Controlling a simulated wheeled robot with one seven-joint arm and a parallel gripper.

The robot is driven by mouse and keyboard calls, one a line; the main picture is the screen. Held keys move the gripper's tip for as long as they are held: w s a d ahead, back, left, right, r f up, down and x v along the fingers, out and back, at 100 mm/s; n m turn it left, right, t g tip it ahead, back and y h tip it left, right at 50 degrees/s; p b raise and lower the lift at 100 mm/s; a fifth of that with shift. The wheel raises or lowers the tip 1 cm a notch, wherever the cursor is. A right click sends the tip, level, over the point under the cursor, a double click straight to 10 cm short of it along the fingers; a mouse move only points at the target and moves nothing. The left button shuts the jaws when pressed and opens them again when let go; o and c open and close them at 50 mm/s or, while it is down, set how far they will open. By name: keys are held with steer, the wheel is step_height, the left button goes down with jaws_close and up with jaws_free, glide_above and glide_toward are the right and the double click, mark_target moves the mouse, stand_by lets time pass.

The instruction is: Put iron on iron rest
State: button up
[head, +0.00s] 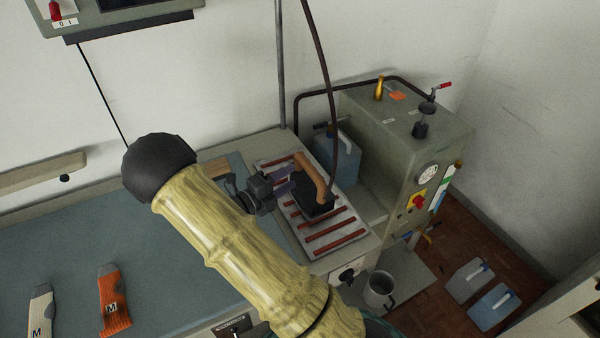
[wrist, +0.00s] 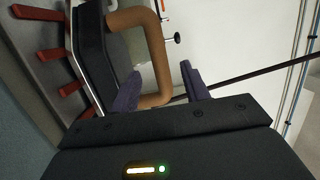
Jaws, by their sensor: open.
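The iron (head: 318,205) has a dark body and a tan-orange handle. It sits on the iron rest (head: 334,238), a light metal plate with several red-brown bars. In the wrist view the iron (wrist: 93,50) is at the upper left, with the handle reaching between and beyond my fingers. My gripper (head: 285,189) is close to the left side of the handle in the head view. It is open, with purple fingers either side of the handle's end in the wrist view (wrist: 160,90). Whether a finger touches the handle cannot be told.
A dark hose (head: 325,70) rises from the iron. A grey-green boiler cabinet (head: 410,135) with gauge and valves stands right of the rest. Orange (head: 113,303) and white (head: 41,310) tools lie on the blue table top at left.

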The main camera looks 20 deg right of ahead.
steer(key=v, duration=0.4)
steer(key=shift+a, duration=0.1)
steer(key=shift+s, duration=0.1)
stand_by(0.3)
steer(key=s+d+f+m+g+y, duration=0.25)
steer(key=s+m+g+y, duration=0.55)
steer(key=s+m, duration=0.75)
steer(key=a+r+m+t+y, duration=0.3)
steer(key=m+y, duration=0.1)
steer(key=m, duration=0.8)
steer(key=a+r+m+t+y, duration=0.3)
steer(key=m+y, duration=0.2)
steer(key=m, duration=0.6)
steer(key=shift+m, duration=0.35)
steer(key=shift+a, duration=0.1)
steer(key=shift+c, duration=0.3)
